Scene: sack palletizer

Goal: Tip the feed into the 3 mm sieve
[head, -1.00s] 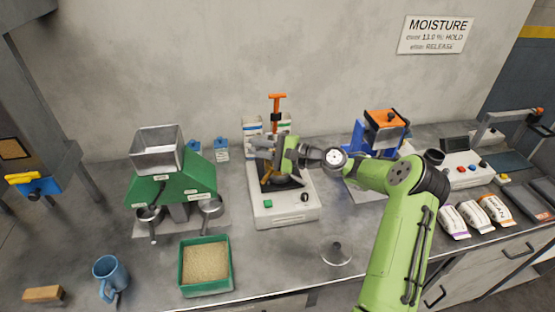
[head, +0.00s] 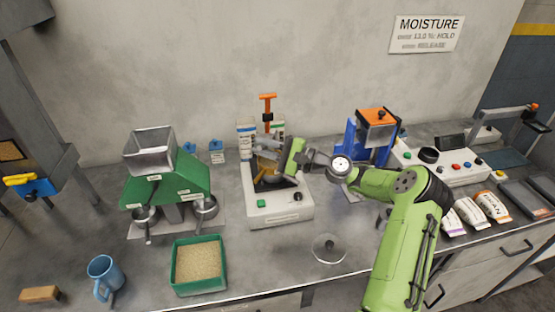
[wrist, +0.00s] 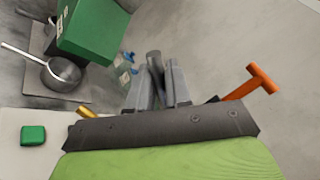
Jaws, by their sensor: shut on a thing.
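My gripper (head: 268,146) is above the white sieve shaker (head: 279,206), tilted, and shut on a dark grey rod-like part (wrist: 154,62) that sticks up between its fingers in the wrist view. What this part belongs to is hidden by the gripper. A yellowish, brass-coloured piece (head: 268,167) shows just under the gripper, over the dark top of the shaker; I cannot tell if it is the 3 mm sieve or part of the held thing. No feed is seen falling. A green tray (head: 176,281) of tan grain stands on the bench at the front.
A green divider (head: 190,183) with a metal hopper and two metal pans (head: 206,208) stands left. An orange T-handle (head: 268,97) rises behind the shaker. A clear round lid (head: 329,248) lies in front, right. A blue mug (head: 105,276) stands front left.

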